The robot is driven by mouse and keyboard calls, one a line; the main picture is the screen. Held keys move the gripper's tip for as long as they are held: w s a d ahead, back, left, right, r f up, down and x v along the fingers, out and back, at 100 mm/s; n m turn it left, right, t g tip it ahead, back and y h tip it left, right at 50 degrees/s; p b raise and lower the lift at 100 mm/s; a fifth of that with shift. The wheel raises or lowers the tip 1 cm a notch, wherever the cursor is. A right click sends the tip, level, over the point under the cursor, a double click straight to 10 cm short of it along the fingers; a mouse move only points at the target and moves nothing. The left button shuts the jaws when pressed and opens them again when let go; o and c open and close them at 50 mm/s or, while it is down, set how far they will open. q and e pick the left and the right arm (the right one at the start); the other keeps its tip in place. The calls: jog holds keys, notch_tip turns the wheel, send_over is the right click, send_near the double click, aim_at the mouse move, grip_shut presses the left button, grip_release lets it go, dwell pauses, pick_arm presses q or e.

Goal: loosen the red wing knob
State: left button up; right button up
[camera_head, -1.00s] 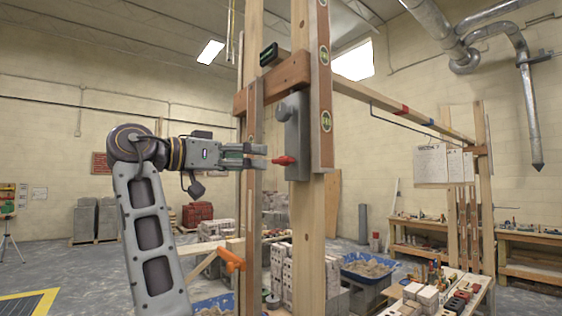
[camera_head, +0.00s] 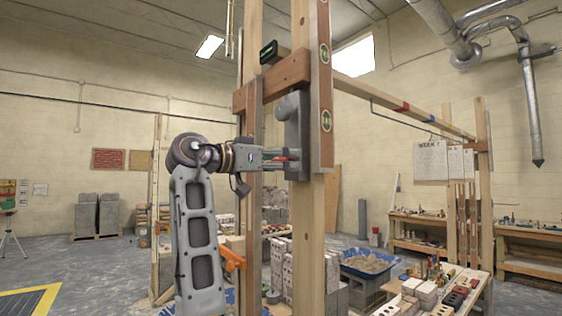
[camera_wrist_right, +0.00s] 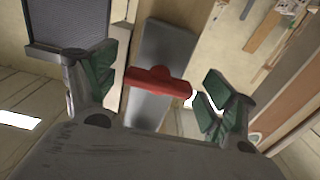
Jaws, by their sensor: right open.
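The red wing knob (camera_wrist_right: 158,82) sits on a grey metal plate (camera_wrist_right: 168,48) in the right wrist view, its wings running roughly across the picture. My right gripper (camera_wrist_right: 163,84) is open, with green-padded fingers on both sides of the knob. The knob's right end is close to the right finger; I cannot tell whether they touch. In the head view the gripper (camera_head: 283,158) reaches the knob from the left and mostly hides it; a little red shows between the fingers. The grey plate (camera_head: 296,125) is upright on a wooden post. My left gripper is not in view.
Wooden posts (camera_head: 308,220) and a wooden crosspiece (camera_head: 285,75) stand close around the gripper. A spirit level (camera_head: 325,120) is upright just right of the plate. An orange clamp handle (camera_head: 233,257) sits lower down. A blue tub (camera_head: 362,270) stands behind at right.

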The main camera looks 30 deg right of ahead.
jog(key=c, duration=1)
jog(key=shift+n, duration=0.6)
jog(key=n+p, duration=0.1)
jog(key=n, duration=0.2)
jog(key=n+p, duration=0.1)
jog(key=n, duration=0.3)
jog(key=shift+r+n, duration=0.1)
jog(key=shift+n, duration=0.3)
jog(key=n+p, duration=0.1)
jog(key=n, duration=0.3)
jog(key=shift+s+n, duration=0.1)
jog(key=shift+n, duration=0.2)
jog(key=shift+n+p, duration=0.6)
jog(key=shift+n, duration=1.6)
